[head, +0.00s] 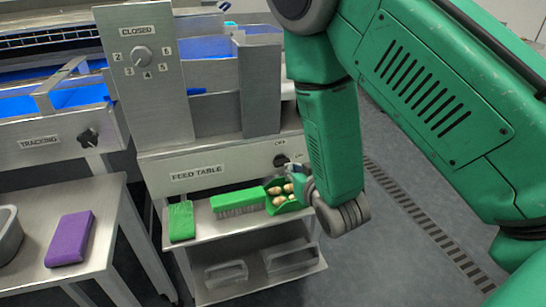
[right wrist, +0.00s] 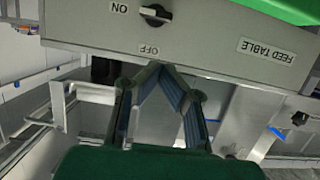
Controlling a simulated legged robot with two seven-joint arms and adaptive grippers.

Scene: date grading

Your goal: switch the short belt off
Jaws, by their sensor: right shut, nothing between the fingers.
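A black rotary switch (head: 281,160) sits at the right end of the grey panel labelled FEED TABLE (head: 197,172). The same switch (right wrist: 156,15) shows upside down in the right wrist view, with ON to its left and OFF below it. Its bar lies roughly along the line toward ON. My right gripper (right wrist: 158,66) is shut and empty, its fingertips just below the OFF label in that picture, apart from the switch. In the head view this gripper (head: 293,172) is partly hidden by my right forearm. No label reading short belt is visible. My left gripper is out of view.
A green brush (head: 238,202), a green block (head: 181,221) and a green tray (head: 283,208) of dates stand on the shelf below the panel. A purple block (head: 69,239) lies on the left table. Another panel has a TRACKING knob (head: 88,137), and an upright one a numbered dial (head: 142,54).

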